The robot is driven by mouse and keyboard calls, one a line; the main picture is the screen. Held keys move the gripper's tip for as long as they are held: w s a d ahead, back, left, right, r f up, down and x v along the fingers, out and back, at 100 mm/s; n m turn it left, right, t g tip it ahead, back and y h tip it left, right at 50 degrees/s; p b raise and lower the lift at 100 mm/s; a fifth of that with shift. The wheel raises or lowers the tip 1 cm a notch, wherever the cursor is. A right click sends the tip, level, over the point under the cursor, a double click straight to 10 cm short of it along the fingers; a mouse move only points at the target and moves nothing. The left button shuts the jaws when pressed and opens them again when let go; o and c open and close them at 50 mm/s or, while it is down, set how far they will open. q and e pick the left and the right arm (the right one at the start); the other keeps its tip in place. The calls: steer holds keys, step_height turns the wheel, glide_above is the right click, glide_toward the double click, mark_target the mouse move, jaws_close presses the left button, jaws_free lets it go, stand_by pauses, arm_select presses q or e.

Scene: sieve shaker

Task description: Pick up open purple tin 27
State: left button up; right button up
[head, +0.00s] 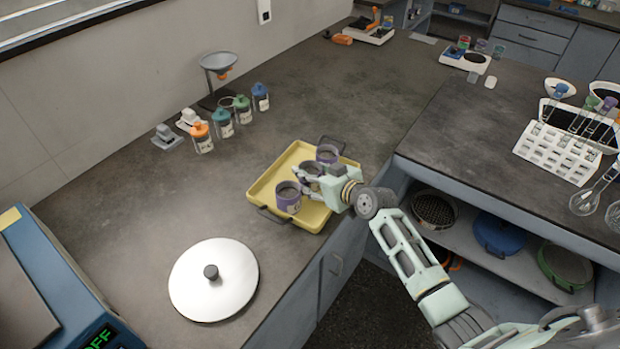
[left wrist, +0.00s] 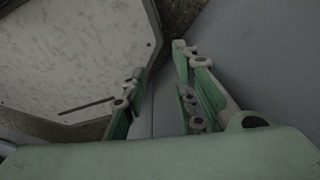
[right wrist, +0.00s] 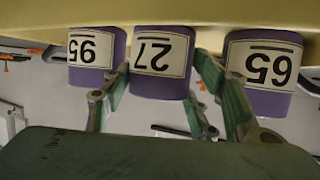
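The tins stand in a yellow tray (head: 262,187). In the right wrist view my right gripper (right wrist: 162,85) has its fingers apart, one on each side of tin 27; firm contact does not show. My left gripper (left wrist: 158,62) is open and empty, away from the tins and outside the head view.
A round silver lid (head: 213,280) lies on the counter in front of the tray. Several jars with coloured lids, such as an orange one (head: 201,138), stand behind. A white tube rack (head: 556,152) is at right.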

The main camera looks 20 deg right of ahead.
steer(key=c, duration=0.9)
steer(key=shift+o, duration=0.2)
